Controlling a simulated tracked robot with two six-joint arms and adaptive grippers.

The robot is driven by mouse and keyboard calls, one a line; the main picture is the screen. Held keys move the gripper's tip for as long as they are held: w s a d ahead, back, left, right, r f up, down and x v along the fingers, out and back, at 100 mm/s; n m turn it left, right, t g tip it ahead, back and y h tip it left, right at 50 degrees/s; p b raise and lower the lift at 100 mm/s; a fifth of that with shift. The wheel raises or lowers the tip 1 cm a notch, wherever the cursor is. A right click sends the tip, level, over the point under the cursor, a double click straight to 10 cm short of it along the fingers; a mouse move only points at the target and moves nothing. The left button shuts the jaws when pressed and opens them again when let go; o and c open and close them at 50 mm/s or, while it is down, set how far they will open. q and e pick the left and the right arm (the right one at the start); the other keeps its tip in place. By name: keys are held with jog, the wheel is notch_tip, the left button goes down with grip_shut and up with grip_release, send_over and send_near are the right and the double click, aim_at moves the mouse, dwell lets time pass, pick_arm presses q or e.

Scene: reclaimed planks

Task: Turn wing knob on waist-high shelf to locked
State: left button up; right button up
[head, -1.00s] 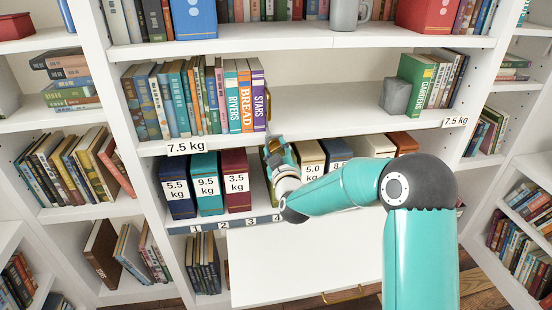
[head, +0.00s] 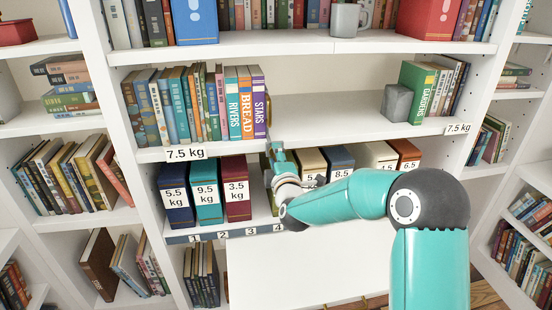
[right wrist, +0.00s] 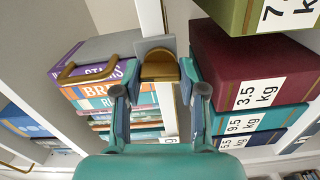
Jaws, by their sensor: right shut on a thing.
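A brass wing knob (right wrist: 160,68) with a grey plate behind it sits at the front edge of the waist-high shelf (head: 330,137). My right gripper (head: 275,150) reaches this edge just below the purple STARS book. In the right wrist view my right gripper (right wrist: 160,76) has one finger on each side of the knob and is shut on it. In the head view the fingers hide the knob. No lock marking is readable. My left gripper is not in view.
Upright books (head: 245,103) stand above left of the gripper, with a brass handle (right wrist: 85,70) beside STARS. Weight-labelled boxes (head: 237,188) stand below, close to the fingers. A grey block (head: 396,103) stands farther right, with bare shelf between.

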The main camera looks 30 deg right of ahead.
jog(key=shift+f+n, duration=0.15)
jog(key=shift+n, duration=0.45)
jog(key=shift+f, duration=0.1)
jog(key=o, duration=1.1)
jog(key=shift+o, duration=0.2)
jog(key=shift+s, duration=0.1)
jog(key=v, duration=1.1)
jog(key=shift+s+a, duration=0.2)
jog(key=shift+s, duration=0.15)
